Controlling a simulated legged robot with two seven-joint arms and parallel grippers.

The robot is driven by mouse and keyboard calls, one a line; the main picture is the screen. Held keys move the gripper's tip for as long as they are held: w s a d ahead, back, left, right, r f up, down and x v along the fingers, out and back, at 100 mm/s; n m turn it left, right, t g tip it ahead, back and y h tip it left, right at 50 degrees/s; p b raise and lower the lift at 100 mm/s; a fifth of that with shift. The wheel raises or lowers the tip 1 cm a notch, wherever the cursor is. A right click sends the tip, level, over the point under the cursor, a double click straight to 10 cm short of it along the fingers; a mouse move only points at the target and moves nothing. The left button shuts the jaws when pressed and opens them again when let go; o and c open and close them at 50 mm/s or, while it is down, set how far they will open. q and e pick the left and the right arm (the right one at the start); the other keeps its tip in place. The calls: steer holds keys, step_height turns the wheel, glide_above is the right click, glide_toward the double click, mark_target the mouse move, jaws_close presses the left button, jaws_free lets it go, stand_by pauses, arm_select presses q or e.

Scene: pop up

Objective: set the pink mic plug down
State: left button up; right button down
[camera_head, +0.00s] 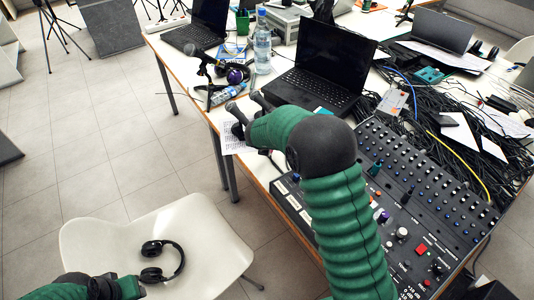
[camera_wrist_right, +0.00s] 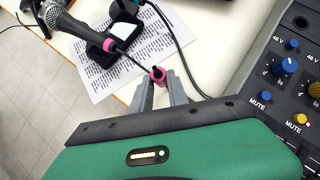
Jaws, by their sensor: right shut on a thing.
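The pink mic plug (camera_wrist_right: 158,74) is between the tips of my right gripper (camera_wrist_right: 160,84) in the right wrist view. A thin dark length runs from it toward a second pink ring (camera_wrist_right: 109,45) beside a black stand piece. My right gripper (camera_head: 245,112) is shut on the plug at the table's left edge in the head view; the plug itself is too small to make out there. Whether the plug touches the table is unclear. Part of my left arm shows at the bottom left of the head view, but its fingertips cannot be made out.
A black audio mixer (camera_head: 420,200) lies right of my right arm. A microphone (camera_wrist_right: 65,20) is at the wrist view's upper left, near a printed sheet (camera_wrist_right: 110,75). An open laptop (camera_head: 320,70) and water bottle (camera_head: 262,45) stand behind. A white chair (camera_head: 110,240) holds headphones (camera_head: 160,275).

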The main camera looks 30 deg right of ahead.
step_height(320, 180, down, 4)
steer(key=shift+f+b, duration=0.15)
steer(key=shift+b, duration=0.45)
steer(key=shift+d, duration=0.15)
steer(key=c, duration=1.3)
jaws_free()
